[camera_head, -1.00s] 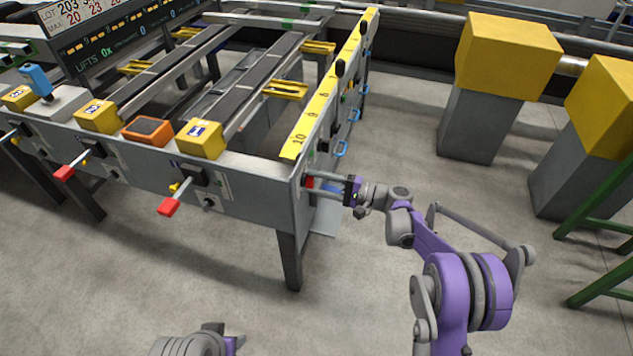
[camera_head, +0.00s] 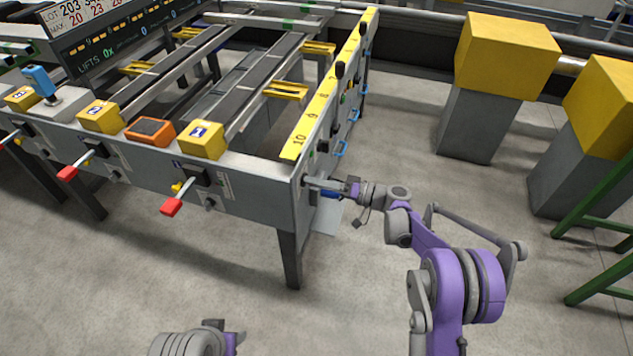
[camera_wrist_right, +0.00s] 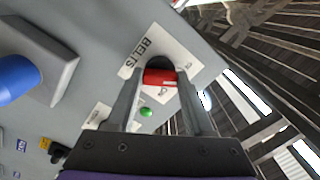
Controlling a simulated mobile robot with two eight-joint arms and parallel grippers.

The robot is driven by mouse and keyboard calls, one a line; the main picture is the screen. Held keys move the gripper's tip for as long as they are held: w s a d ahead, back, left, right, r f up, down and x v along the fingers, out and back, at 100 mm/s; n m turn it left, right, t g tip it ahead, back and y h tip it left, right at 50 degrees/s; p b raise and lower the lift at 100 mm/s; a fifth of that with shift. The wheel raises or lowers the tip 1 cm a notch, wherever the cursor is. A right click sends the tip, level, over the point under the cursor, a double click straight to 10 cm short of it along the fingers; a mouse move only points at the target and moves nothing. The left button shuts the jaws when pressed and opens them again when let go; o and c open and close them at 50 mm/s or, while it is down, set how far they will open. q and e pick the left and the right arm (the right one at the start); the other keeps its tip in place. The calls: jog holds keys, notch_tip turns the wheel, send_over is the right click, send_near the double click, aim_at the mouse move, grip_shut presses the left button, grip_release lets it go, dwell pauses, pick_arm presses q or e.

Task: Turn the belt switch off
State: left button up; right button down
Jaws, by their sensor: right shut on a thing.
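The belt switch is a red knob (camera_wrist_right: 160,77) on the grey end panel, beside a white plate marked BELTS (camera_wrist_right: 148,48) in the right wrist view. My right gripper (camera_wrist_right: 160,82) has its two fingers on either side of this knob and is shut on it. In the head view my right gripper (camera_head: 325,187) reaches from the right to the table's end panel (camera_head: 301,208), and the knob is hidden there. My left gripper (camera_head: 236,342) shows only partly at the bottom edge, far from the switch; its fingers cannot be made out.
A green button (camera_wrist_right: 146,112) and a blue handle (camera_wrist_right: 14,79) are near the switch. The runout table (camera_head: 258,190) has red-tipped levers (camera_head: 171,206) along its front. Yellow blocks on grey pedestals (camera_head: 472,125) stand at right.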

jog(key=shift+n, duration=1.1)
jog(key=shift+c, duration=1.4)
grip_release()
jog(key=p+v, duration=0.1)
jog(key=v, duration=1)
jog(key=shift+a+r, duration=0.1)
jog(key=shift+a, duration=0.05)
